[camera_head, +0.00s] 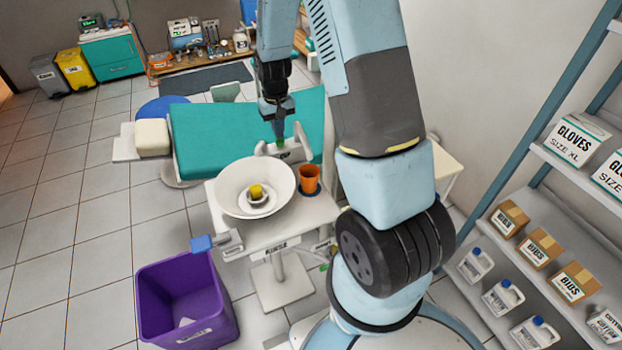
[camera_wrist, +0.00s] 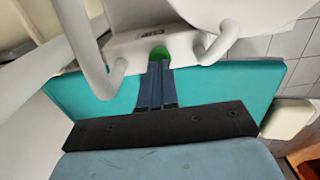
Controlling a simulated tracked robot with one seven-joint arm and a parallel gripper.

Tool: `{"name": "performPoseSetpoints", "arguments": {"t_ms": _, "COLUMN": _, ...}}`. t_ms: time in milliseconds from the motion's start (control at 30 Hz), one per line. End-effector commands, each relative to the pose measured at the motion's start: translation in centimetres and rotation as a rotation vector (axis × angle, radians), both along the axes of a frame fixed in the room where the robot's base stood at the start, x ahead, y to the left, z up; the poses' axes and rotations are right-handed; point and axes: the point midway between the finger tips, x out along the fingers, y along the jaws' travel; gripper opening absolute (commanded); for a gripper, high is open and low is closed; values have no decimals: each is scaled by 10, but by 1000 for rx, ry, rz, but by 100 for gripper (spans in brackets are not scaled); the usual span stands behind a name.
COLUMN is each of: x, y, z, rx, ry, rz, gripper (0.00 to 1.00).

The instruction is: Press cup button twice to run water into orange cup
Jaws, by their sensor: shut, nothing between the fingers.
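The orange cup (camera_head: 309,179) stands upright on a dark blue round pad at the right of the white basin (camera_head: 226,186). A green button (camera_head: 281,143) shows on the white panel behind the basin, just under my gripper (camera_head: 279,138). In the wrist view the green button (camera_wrist: 158,53) is right at the tips of my gripper (camera_wrist: 156,64). The fingers are shut and empty. They partly cover the button, and I cannot tell whether they touch it. The inside of the cup is too small to show water.
A yellow object (camera_head: 256,191) sits in the middle of the basin. A purple bin (camera_head: 186,303) stands on the floor at the front left. The teal chair (camera_head: 215,133) is behind the unit. Shelves with boxes (camera_head: 542,250) stand at the right. Two white curved tubes flank my fingers in the wrist view.

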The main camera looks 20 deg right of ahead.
Motion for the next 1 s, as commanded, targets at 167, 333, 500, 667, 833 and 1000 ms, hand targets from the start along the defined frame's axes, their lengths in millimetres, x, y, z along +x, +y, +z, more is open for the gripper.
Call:
{"name": "performPoseSetpoints", "arguments": {"t_ms": 167, "x": 0, "y": 0, "z": 2, "rx": 0, "ry": -1, "rz": 0, "gripper": 0}}
{"name": "performPoseSetpoints", "arguments": {"t_ms": 333, "x": 0, "y": 0, "z": 14, "rx": 0, "ry": -2, "rz": 0, "gripper": 0}}
{"name": "performPoseSetpoints", "arguments": {"t_ms": 500, "x": 0, "y": 0, "z": 27, "rx": 0, "ry": -1, "rz": 0, "gripper": 0}}
{"name": "performPoseSetpoints", "arguments": {"t_ms": 667, "x": 0, "y": 0, "z": 40, "rx": 0, "ry": -2, "rz": 0, "gripper": 0}}
{"name": "performPoseSetpoints", "arguments": {"t_ms": 833, "x": 0, "y": 0, "z": 54, "rx": 0, "ry": -2, "rz": 0, "gripper": 0}}
{"name": "performPoseSetpoints", "arguments": {"t_ms": 1000, "x": 0, "y": 0, "z": 60, "rx": 0, "ry": 0, "rz": 0, "gripper": 0}}
